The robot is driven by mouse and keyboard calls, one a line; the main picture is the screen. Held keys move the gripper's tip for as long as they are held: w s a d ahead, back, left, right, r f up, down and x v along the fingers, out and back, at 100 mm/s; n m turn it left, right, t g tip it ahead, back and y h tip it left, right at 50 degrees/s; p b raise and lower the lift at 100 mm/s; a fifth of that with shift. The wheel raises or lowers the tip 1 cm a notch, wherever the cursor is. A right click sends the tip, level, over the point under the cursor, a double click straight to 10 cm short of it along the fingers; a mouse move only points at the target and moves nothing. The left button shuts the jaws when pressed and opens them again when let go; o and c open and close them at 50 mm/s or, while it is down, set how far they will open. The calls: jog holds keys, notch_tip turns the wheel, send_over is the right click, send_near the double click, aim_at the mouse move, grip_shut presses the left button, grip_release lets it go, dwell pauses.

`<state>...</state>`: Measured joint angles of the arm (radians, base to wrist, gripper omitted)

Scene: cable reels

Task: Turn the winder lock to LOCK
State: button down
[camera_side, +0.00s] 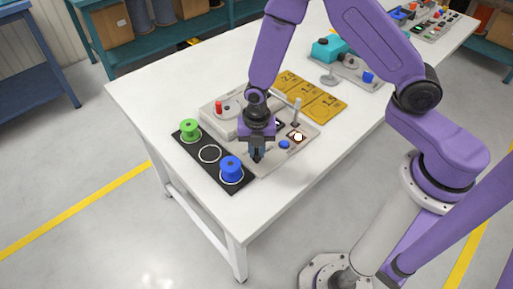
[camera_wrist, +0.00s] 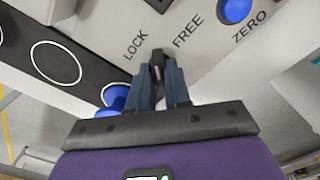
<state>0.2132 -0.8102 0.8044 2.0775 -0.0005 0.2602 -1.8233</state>
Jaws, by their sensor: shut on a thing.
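My gripper (camera_side: 256,153) points down at the front edge of the grey winder panel (camera_side: 272,162). In the wrist view its two blue-grey fingers (camera_wrist: 158,75) are shut on a small dark winder lock handle (camera_wrist: 158,64). The printed word LOCK (camera_wrist: 135,46) lies to the left of the handle and FREE (camera_wrist: 188,31) to its upper right. The handle is mostly hidden between the fingers, so I cannot tell exactly which word it points to. In the side view my gripper covers the lock.
A blue button (camera_wrist: 235,10) sits by the word ZERO. A black strip (camera_side: 209,160) bears a green reel (camera_side: 190,130) and a blue reel (camera_side: 231,168), close left of my gripper. Behind are yellow plates (camera_side: 322,106) and an upright lever (camera_side: 296,110). The front of the white table (camera_side: 310,165) is clear.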

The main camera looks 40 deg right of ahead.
aim_at(257, 149)
jog(key=shift+n, duration=1.1)
jog(key=shift+n, duration=1.1)
jog(key=n, duration=0.4)
jog(key=c, duration=1.1)
grip_release()
jog(key=shift+r, duration=3.5)
